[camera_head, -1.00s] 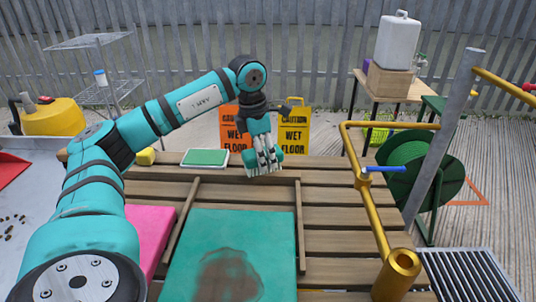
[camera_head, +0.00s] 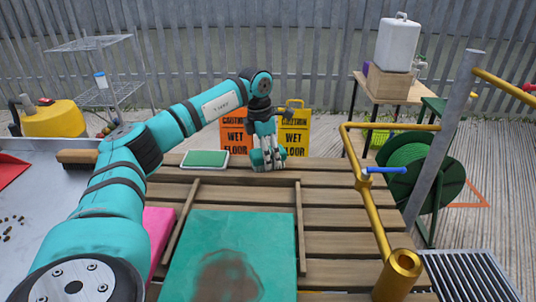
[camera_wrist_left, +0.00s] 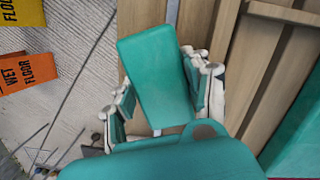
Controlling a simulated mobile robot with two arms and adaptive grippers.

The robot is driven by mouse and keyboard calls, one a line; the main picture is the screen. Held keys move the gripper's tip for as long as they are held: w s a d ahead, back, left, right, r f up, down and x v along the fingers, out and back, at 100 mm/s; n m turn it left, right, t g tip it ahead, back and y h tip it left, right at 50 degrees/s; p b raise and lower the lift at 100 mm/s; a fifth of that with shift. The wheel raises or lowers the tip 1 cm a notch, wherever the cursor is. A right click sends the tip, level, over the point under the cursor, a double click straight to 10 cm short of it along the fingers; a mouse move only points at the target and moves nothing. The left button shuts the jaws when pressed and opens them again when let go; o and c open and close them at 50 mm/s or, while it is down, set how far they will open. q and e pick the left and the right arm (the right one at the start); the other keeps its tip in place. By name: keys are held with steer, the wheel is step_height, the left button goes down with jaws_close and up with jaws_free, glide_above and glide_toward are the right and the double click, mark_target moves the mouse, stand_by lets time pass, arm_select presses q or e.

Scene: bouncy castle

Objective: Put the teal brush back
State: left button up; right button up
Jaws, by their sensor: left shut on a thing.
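The teal brush (camera_wrist_left: 160,75) shows in the left wrist view as a teal block between the fingers. My left gripper (camera_wrist_left: 165,95) is shut on it. In the head view my left gripper (camera_head: 268,162) points down at the far edge of the slatted wooden table (camera_head: 350,192), and its fingers hide most of the brush. I cannot tell whether the brush touches the slats. Any bristles are hidden. My right gripper is not in view.
A white tray with a green pad (camera_head: 205,158) lies left of the gripper. A stained teal panel (camera_head: 230,252) lies between wooden strips in front. Wet floor signs (camera_head: 294,131) stand behind the table. A yellow rail (camera_head: 372,205) rises at the right. A brown brush-like object (camera_head: 77,157) lies far left.

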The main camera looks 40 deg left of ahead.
arm_select(q)
steer(key=shift+f, duration=0.1)
steer(key=o, duration=1.2)
step_height(320, 180, up, 12)
steer(key=s+p, duration=0.1)
steer(key=p, duration=0.1)
steer(key=shift+s+a, duration=0.25)
steer(key=shift+a, duration=0.15)
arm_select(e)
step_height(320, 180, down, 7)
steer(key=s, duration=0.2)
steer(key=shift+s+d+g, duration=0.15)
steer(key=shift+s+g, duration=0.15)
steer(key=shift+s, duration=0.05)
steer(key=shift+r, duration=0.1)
